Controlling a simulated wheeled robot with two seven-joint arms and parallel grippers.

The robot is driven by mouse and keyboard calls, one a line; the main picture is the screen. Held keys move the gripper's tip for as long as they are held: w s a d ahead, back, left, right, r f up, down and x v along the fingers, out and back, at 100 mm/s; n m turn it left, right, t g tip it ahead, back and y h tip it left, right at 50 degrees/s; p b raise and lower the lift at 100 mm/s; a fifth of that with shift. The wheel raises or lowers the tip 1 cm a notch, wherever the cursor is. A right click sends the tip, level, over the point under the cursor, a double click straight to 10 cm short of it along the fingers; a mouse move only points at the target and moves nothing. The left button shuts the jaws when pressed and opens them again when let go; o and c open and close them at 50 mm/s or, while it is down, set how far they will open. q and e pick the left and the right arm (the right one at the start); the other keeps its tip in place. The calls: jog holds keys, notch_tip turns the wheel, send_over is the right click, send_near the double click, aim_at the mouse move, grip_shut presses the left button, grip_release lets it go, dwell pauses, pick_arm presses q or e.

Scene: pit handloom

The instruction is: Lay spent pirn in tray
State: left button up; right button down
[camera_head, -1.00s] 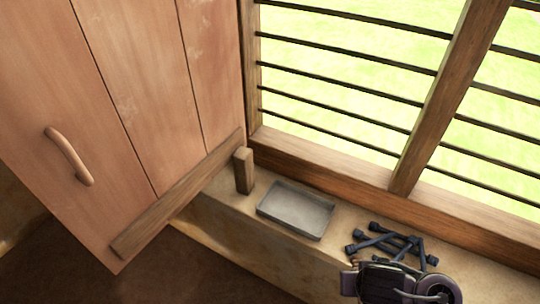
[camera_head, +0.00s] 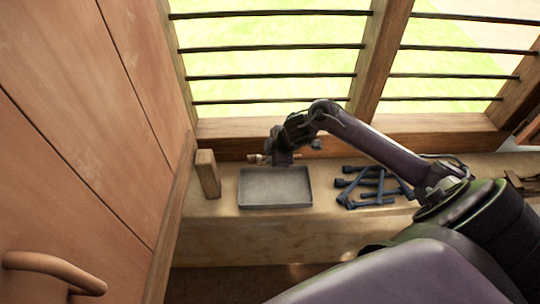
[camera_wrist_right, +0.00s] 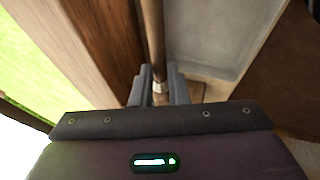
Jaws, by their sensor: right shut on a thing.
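The tray (camera_head: 275,190) is a shallow grey rectangular dish on the sill below the window. It looks empty. My right gripper (camera_head: 283,157) is at the tray's back edge. It is shut on the spent pirn (camera_head: 256,158), a thin brown rod whose end sticks out to the left of the jaws. In the right wrist view the pirn (camera_wrist_right: 152,35) runs away from between the fingers (camera_wrist_right: 160,90), with a pale band near them. The tray (camera_wrist_right: 220,35) lies beside it on the right there. My left gripper is out of view.
Several dark blue pirns (camera_head: 372,188) lie in a loose pile right of the tray, under my right forearm. A wooden block (camera_head: 207,173) stands left of the tray. The barred window (camera_head: 275,60) is behind, and a plank door (camera_head: 85,130) with a handle fills the left.

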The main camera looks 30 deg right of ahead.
notch_tip(320, 180, down, 6)
jog(key=b, duration=0.6)
jog(key=shift+w, duration=0.15)
jog(key=shift+f+b, duration=0.95)
jog(key=shift+f, duration=0.75)
jog(key=c, duration=1.3)
grip_release()
jog(key=shift+r, duration=0.1)
